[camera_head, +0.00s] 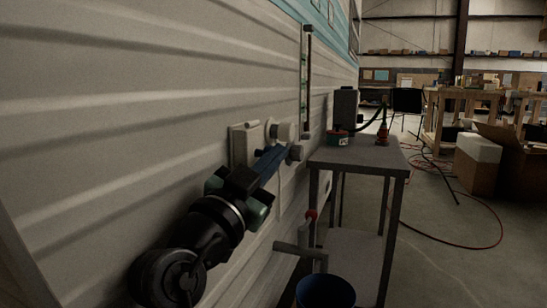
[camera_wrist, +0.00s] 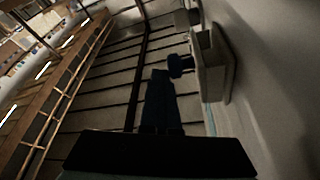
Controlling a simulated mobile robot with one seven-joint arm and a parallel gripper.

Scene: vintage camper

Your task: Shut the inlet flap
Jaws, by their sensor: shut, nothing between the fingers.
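A pale square fitting (camera_head: 241,146), which I take for the inlet with its flap, sits on the camper's ribbed side wall. In the wrist view it stands out from the wall as a pale block (camera_wrist: 213,64). I cannot tell how far the flap is open.
A grey metal table (camera_head: 360,154) stands along the wall to the right, with a small tin (camera_head: 337,138) on it. A blue bucket (camera_head: 325,291) stands below. A pipe (camera_head: 299,250) juts out from the wall. A red hose (camera_head: 470,245) lies on open floor.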

